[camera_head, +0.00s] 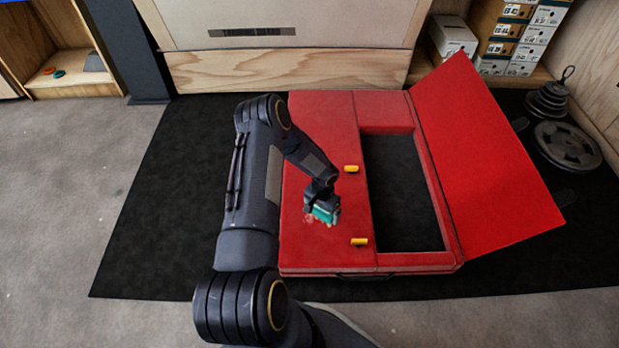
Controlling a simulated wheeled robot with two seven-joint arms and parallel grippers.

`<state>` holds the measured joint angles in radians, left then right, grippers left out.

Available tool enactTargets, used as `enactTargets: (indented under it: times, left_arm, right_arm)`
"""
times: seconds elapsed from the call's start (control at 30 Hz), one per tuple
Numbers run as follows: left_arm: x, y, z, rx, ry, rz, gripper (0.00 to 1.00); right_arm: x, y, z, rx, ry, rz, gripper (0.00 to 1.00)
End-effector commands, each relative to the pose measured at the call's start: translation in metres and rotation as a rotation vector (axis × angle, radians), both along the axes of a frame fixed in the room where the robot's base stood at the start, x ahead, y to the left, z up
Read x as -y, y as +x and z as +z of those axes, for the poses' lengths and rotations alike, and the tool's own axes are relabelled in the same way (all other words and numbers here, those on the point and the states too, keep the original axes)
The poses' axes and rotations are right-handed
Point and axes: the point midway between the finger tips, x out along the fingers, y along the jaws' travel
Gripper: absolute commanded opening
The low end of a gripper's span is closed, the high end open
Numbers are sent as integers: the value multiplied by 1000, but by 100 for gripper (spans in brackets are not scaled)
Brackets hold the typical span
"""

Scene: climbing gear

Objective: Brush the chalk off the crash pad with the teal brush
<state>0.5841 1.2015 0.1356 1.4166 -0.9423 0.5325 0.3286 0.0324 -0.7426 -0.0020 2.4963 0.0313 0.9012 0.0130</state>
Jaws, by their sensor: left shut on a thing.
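The red crash pad (320,124) lies on a dark mat with a flap folded open to the right and a rectangular opening in its right half. My left gripper (322,205) is over the pad's left panel, shut on the teal brush (326,215). The brush is low at the pad's surface; I cannot tell whether its bristles touch. A small pale chalk patch (309,220) shows just left of the brush. The gripper and arm hide part of the brush and the pad's left edge. My right gripper is not in view.
Two yellow pieces (351,169) sit on the pad along the opening's left side. Black weight plates (567,146) stand at the right. Stacked boxes (510,35) are at the back right. The dark mat (150,240) is clear at the left.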

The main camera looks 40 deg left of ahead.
Motion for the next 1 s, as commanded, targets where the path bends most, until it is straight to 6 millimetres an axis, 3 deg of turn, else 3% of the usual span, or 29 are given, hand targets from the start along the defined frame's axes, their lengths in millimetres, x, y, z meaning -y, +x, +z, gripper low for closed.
enactTargets:
  times: [0.3,0.8,0.87,1.0]
  left_arm:
    - [3,4,27,0,1,-2,74]
    - [4,6,32,1,1,-1,74]
    - [7,10,42,3,4,-2,74]
    - [23,27,91,9,19,-6,74]
  right_arm:
    - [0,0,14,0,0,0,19]
    - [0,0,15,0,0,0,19]
    - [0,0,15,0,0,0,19]
    - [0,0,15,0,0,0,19]
